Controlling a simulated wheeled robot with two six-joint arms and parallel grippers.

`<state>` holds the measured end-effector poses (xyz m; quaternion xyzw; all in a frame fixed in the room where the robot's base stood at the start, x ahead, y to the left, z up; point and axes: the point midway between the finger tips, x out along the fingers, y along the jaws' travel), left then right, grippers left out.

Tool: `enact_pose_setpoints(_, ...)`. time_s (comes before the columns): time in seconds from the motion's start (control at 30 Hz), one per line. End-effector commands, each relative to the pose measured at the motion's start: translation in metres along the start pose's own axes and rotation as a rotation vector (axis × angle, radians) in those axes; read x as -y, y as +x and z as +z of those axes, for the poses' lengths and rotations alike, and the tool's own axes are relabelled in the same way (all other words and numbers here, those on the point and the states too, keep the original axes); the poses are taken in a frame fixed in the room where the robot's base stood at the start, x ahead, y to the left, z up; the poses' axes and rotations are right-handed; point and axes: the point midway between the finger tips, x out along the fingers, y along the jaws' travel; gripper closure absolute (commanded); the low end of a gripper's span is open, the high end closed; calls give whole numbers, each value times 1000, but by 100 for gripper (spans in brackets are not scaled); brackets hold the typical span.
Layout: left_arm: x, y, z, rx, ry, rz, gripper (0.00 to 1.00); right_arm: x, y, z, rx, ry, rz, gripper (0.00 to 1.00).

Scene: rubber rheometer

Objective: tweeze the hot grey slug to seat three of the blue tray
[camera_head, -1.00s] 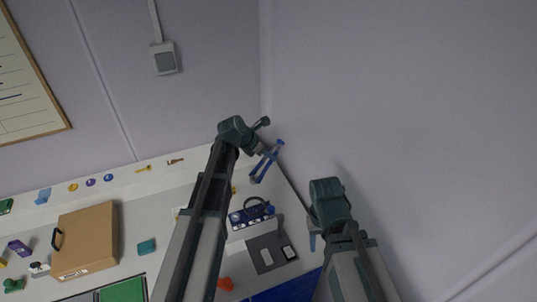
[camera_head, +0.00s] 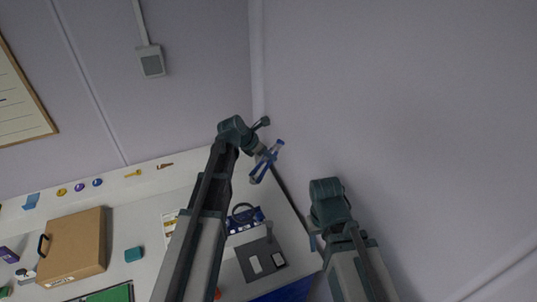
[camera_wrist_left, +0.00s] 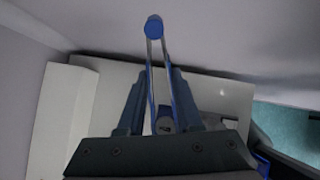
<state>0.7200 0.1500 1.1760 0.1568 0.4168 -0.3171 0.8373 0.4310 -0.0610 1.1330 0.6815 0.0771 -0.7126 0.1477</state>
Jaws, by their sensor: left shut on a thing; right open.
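My left gripper (camera_head: 262,151) is shut on blue tweezers (camera_head: 266,163) and holds them up at the back right end of the bench. In the left wrist view the tweezers (camera_wrist_left: 154,28) stick out between the fingers of my left gripper (camera_wrist_left: 160,105). My right gripper (camera_head: 314,240) is open, low beside the bench's right edge, and partly hidden by its own arm. A blue rack-like piece with a dark loop (camera_head: 246,218) stands on the bench below the tweezers; I cannot tell whether it is the blue tray. I cannot make out the grey slug.
A grey panel with white patches (camera_head: 261,259) lies in front of the blue piece. A brown case (camera_head: 75,246) and a teal block (camera_head: 134,254) are at the left. Several small items line the back ledge (camera_head: 115,184). Walls rise close behind and to the right.

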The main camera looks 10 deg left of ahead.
Motion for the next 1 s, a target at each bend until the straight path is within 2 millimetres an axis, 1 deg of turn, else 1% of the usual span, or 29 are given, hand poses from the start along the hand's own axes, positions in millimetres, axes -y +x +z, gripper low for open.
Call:
enact_pose_setpoints(0.03,0,2,-2,0,0,0,100,0,3,0,0,0,0,50)
enact_pose_setpoints(0.5,0,11,-9,0,0,0,100,1,14,-1,0,-2,0,50)
enact_pose_setpoints(0.73,0,25,-19,0,0,0,100,3,31,-2,0,-4,1,50)
enact_pose_setpoints(0.87,0,37,-28,0,0,0,100,4,46,-3,0,-6,1,50)
enact_pose_setpoints(1.0,0,53,-40,0,0,0,100,6,66,-4,-1,-8,2,50)
